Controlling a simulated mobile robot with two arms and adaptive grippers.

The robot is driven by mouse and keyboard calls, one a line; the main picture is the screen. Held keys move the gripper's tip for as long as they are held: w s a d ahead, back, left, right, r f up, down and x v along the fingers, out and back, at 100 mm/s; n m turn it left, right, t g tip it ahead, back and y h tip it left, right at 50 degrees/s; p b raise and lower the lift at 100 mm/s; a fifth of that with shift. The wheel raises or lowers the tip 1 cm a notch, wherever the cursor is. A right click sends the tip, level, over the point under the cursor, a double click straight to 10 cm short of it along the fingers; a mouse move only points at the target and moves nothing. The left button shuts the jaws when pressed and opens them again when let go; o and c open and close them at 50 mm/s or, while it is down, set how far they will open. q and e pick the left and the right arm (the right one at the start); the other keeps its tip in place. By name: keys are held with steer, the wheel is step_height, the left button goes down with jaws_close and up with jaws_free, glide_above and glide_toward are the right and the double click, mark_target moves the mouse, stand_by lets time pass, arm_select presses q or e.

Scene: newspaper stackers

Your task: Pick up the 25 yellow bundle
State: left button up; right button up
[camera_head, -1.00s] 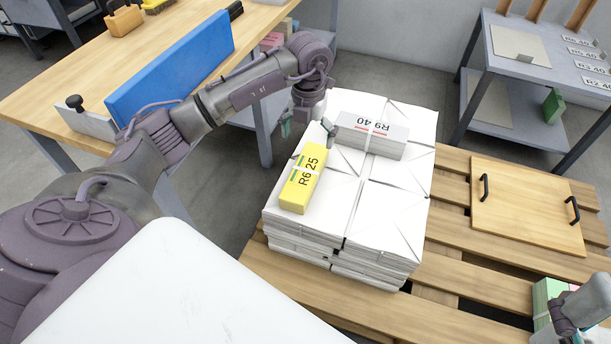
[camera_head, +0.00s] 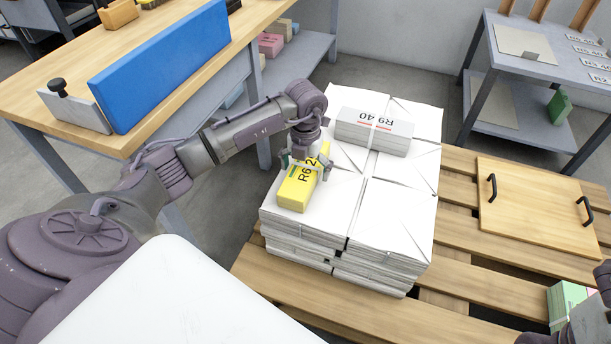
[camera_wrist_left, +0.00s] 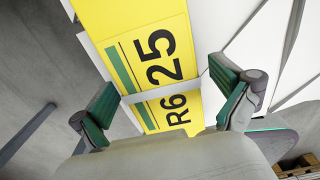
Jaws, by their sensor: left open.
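The yellow bundle (camera_head: 296,192), with a white strap and the print R6 25, lies on top of the left side of the white paper stack (camera_head: 395,205). My left gripper (camera_head: 306,165) is above it, with its fingers open at either side of the bundle's far part. The left wrist view shows the yellow bundle (camera_wrist_left: 150,35) between and beyond the two green-padded fingers of the left gripper (camera_wrist_left: 166,92), with no clear contact. Part of my right arm (camera_head: 597,318) shows at the lower right edge; its jaws cannot be made out.
A grey-white R9 40 bundle (camera_head: 374,132) lies behind on the same stack. The stack stands on a wooden pallet (camera_head: 455,265), beside a board with black handles (camera_head: 540,205). A workbench with a blue panel (camera_head: 160,65) is at left. Green bundles (camera_head: 562,300) sit lower right.

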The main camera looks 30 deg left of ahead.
arm_select(q)
steer(key=c, duration=1.9)
steer(key=shift+o, duration=0.2)
steer(key=shift+r, duration=0.1)
